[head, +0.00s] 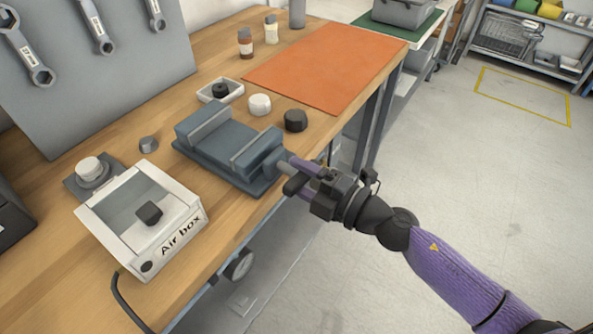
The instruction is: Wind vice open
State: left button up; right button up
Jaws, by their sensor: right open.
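The grey-blue vice (226,149) sits near the front edge of the wooden workbench. Its two jaws stand apart with a gap between them. Its screw end and handle (287,165) point right, past the bench edge. My right gripper (296,173) is at this handle, with its purple-tinted fingers on either side of it. The fingers are open, and I cannot tell whether they touch the handle. My left gripper is not in view.
A white air box (143,218) stands left of the vice. A white tray (220,91), a white cap (260,104) and a black cap (295,120) lie behind it. An orange mat (328,66) covers the far bench. Wrenches hang on a grey panel (100,60). Floor right of the bench is clear.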

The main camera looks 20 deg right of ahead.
jog(key=shift+w+a, duration=0.3)
jog(key=shift+w, duration=0.1)
grip_shut()
jog(key=shift+n, duration=1)
grip_release()
jog(key=v, duration=1)
